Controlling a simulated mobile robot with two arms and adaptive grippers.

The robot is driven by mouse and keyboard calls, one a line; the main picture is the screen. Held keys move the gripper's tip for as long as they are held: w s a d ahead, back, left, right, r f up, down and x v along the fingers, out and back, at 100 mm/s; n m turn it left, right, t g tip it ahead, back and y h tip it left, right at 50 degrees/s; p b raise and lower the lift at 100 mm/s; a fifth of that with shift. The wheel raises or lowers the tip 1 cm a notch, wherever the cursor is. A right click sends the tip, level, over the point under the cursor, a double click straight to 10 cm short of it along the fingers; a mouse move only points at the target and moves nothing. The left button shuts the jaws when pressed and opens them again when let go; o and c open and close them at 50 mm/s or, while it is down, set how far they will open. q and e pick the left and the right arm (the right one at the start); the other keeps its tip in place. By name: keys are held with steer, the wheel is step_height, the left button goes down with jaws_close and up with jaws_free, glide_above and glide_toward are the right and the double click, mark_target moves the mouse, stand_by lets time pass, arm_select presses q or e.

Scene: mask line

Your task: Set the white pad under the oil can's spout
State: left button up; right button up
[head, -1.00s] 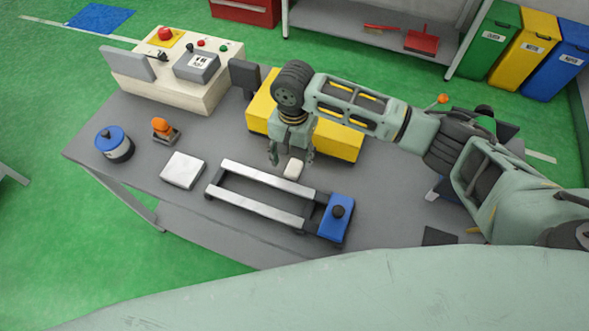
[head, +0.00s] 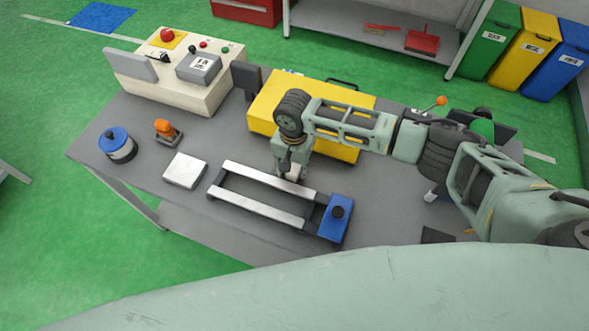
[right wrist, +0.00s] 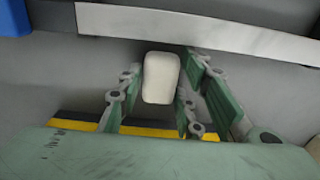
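The small white pad (right wrist: 160,78) lies on the grey table between the fingers of my right gripper (right wrist: 152,100). In the right wrist view the fingers stand spread, one on each side of it, with a gap at the left finger; the right finger is close to its edge, and touching cannot be told. In the head view my right gripper (head: 291,174) points down and mostly hides the pad. What looks like the oil can (head: 484,128) is green, at the table's right, partly behind my right arm. An orange tip (head: 441,101), apparently its spout's end, shows above the arm. My left gripper is not in view.
A metal-railed frame with a blue block (head: 336,216) lies right in front of the gripper. A yellow box (head: 330,100) stands behind it. A light square plate (head: 185,171), an orange-topped item (head: 166,130), a blue-lidded tin (head: 117,144) and a control console (head: 175,70) are left.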

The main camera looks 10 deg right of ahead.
mark_target(294, 170)
steer(key=c, duration=0.5)
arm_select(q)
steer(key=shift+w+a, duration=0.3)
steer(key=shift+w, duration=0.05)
arm_select(e)
steer(key=shift+r, duration=0.15)
steer(key=shift+r, duration=0.65)
step_height(294, 170, up, 3)
steer(key=shift+f+b, duration=0.15)
steer(key=shift+b, duration=0.4)
steer(key=s+d+r+b, duration=0.1)
steer(key=s+d+r, duration=0.3)
steer(key=s+r, duration=0.5)
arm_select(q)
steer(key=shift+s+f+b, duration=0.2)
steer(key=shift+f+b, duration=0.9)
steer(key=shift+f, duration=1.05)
arm_select(e)
steer(key=s+d+r+n, duration=0.3)
steer(key=d+r+n, duration=0.2)
steer(key=r, duration=0.3)
steer(key=shift+s+n, duration=0.25)
steer(key=shift+n, duration=0.65)
steer(key=shift+s+f, duration=0.1)
steer(key=shift+f, duration=0.05)
